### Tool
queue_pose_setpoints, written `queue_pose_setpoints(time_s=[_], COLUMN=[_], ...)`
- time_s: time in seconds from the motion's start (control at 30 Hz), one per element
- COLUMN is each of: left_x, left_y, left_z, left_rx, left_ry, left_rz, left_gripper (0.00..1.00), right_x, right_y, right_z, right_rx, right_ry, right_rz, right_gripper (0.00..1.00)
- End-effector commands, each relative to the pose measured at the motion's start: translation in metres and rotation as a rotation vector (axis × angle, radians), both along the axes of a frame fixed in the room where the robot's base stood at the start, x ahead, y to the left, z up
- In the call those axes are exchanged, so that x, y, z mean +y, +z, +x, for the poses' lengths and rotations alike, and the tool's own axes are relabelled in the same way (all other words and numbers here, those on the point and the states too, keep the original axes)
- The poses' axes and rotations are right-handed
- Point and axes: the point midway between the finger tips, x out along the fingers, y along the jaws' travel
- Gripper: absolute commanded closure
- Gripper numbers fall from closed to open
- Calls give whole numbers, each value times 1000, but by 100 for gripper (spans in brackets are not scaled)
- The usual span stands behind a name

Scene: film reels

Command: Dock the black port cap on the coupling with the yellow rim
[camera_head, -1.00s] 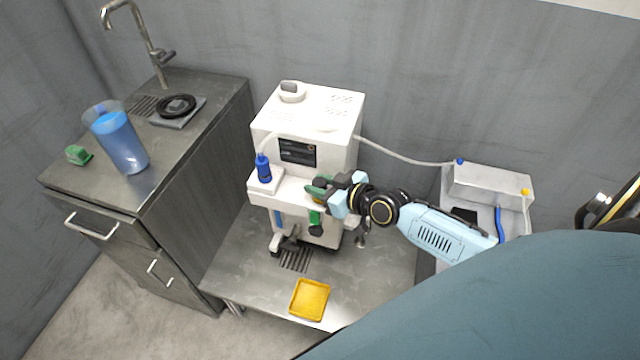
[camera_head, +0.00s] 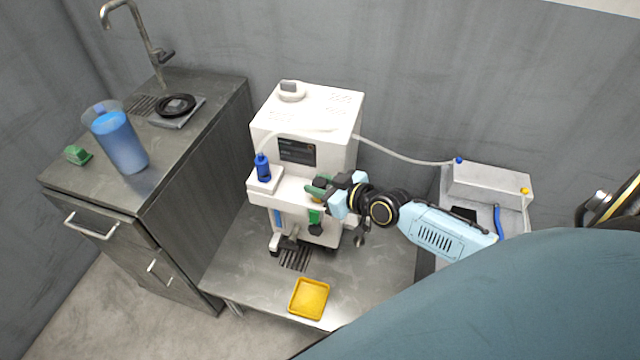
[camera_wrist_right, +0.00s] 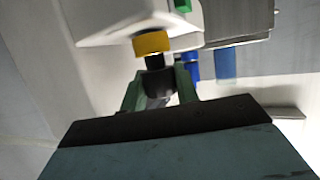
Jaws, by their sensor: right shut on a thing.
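The coupling with the yellow rim (camera_wrist_right: 152,42) sits on the white machine, at the top middle of the right wrist view. In the head view it is mostly hidden by my right gripper (camera_head: 322,190). My right gripper, with green fingers, is shut on the black port cap (camera_wrist_right: 158,84) in the right wrist view (camera_wrist_right: 158,92). The cap lies in line with the coupling, just below the yellow rim in that view. A short black part shows between rim and cap. I cannot tell whether cap and coupling touch. My left gripper is not in view.
The white machine (camera_head: 290,122) stands on a metal table with a yellow tray (camera_head: 309,298) in front. A blue bottle (camera_head: 263,168) stands on its left ledge. A grey box (camera_head: 490,184) is at right. A sink counter with a blue jug (camera_head: 120,142) is at left.

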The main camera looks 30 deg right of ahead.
Motion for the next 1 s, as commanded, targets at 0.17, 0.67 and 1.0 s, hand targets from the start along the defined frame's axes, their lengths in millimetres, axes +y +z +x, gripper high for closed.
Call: queue_pose_setpoints(time_s=[0.17, 0.67, 1.0], left_x=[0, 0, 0], left_y=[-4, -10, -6], left_z=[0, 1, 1], left_rx=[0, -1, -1], left_ry=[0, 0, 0], left_rz=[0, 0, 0], left_gripper=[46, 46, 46], right_x=[0, 0, -2], right_y=[-4, -11, -9], right_z=[0, 0, -5], right_rx=[0, 0, 1], right_ry=[0, 0, 0], right_rz=[0, 0, -1], right_gripper=[91, 61, 61])
